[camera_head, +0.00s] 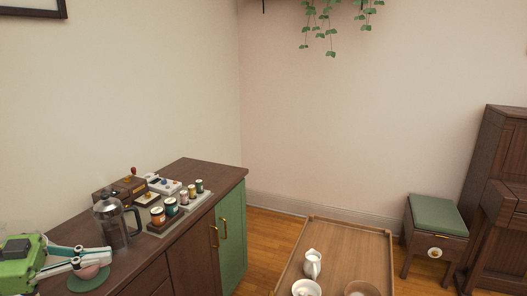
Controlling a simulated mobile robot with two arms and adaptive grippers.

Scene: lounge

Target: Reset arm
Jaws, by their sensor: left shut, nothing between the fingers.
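My left gripper (100,257) reaches in from the lower left, over the near end of the dark wooden cabinet top. Its fingers are shut with nothing between them. A small pinkish round thing (91,271) on a green round mat (89,284) shows just below the fingers; I cannot tell whether they touch it. A glass French press (117,226) stands upright just beyond the fingertips. My right gripper is not in view.
A low wooden table (350,248) with a white pitcher (312,264) and bowls stands at right. A green-topped stool (437,215) and piano (500,190) stand farther right.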

